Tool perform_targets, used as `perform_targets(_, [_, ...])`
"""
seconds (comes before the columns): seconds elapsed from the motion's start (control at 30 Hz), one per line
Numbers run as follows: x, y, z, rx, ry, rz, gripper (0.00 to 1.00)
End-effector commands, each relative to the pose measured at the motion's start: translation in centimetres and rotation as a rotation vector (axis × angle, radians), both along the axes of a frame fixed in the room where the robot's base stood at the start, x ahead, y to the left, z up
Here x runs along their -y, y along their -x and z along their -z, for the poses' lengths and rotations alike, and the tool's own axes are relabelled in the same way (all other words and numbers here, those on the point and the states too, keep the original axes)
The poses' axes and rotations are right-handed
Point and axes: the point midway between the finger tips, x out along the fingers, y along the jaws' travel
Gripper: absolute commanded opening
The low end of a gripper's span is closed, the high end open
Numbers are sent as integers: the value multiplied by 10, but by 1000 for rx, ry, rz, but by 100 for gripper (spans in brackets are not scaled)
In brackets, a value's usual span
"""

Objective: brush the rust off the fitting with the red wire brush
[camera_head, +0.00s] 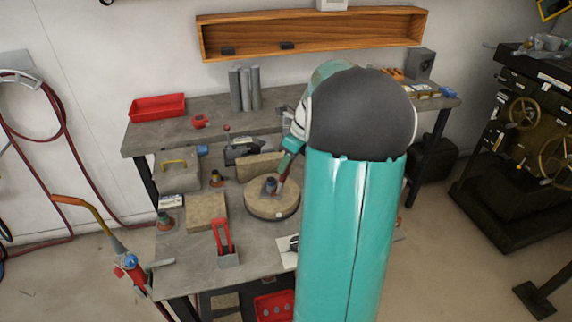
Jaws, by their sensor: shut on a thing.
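The fitting (270,186) is a small dark piece standing on a round tan disc (262,204) in the middle of the workbench. My teal arm reaches over the bench from the right and front. My gripper (286,170) is small in the view, just right of and above the fitting. It is shut on a thin dark red thing, which appears to be the red wire brush (281,181). The brush's lower end is close beside the fitting; I cannot tell whether they touch. Its bristles and any rust are too small to make out.
Tan blocks (206,212) and a grey case with a yellow handle (177,171) are left of the disc. A red tray (157,107) and grey cylinders (245,89) stand behind. My arm hides the bench's right side.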

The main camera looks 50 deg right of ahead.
Motion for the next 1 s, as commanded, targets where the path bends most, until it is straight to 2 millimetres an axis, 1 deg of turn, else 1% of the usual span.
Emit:
perform_targets(0.2, [10, -6, 0, 0, 0, -1, 0])
perform_targets(0.47, [15, -9, 0, -1, -1, 0, 0])
perform_targets(0.8, [29, -20, 0, 0, 0, -1, 0])
perform_targets(1.0, [33, -23, 1, -1, 0, 0, 0])
